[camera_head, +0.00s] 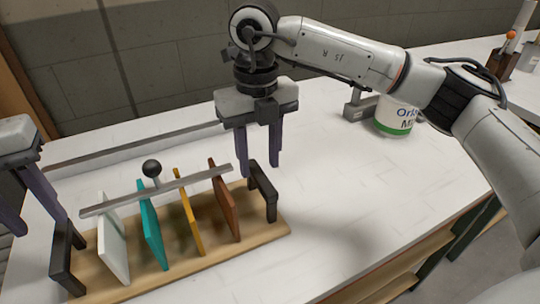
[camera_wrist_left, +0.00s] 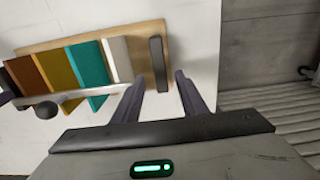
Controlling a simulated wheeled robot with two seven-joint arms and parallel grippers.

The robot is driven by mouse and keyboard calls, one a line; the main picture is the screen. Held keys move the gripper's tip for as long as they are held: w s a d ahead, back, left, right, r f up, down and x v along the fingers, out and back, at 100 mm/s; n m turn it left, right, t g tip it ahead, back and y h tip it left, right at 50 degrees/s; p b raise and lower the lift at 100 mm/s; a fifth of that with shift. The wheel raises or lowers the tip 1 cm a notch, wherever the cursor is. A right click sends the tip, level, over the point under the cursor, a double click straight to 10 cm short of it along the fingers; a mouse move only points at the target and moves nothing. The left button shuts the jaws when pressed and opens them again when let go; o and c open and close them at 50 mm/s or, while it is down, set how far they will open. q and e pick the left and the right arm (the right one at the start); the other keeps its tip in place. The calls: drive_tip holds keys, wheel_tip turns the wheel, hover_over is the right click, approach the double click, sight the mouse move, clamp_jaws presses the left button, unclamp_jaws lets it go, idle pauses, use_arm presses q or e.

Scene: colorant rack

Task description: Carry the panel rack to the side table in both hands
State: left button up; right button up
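The panel rack has a wooden base (camera_head: 190,254) on the white table, with a black handle at each end. White (camera_head: 112,240), teal (camera_head: 151,228), yellow (camera_head: 186,210) and brown (camera_head: 225,203) panels stand in it under a grey bar (camera_head: 160,190). My left gripper (camera_head: 37,222) is open near the left handle (camera_head: 62,262). In the left wrist view its fingertips (camera_wrist_left: 160,77) appear on either side of that handle's near end (camera_wrist_left: 158,60); contact cannot be told. My right gripper (camera_head: 258,168) is open above the right handle (camera_head: 263,192), its fingertips close to the handle's top.
A black ball knob (camera_head: 151,168) sticks up behind the bar. A white and green can (camera_head: 394,118) stands at the back right by a grey stand (camera_head: 360,104). The tabletop (camera_head: 350,195) right of the rack is clear. A wall rises behind the table.

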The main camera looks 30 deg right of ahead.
drive_tip(key=shift+r, duration=1.6)
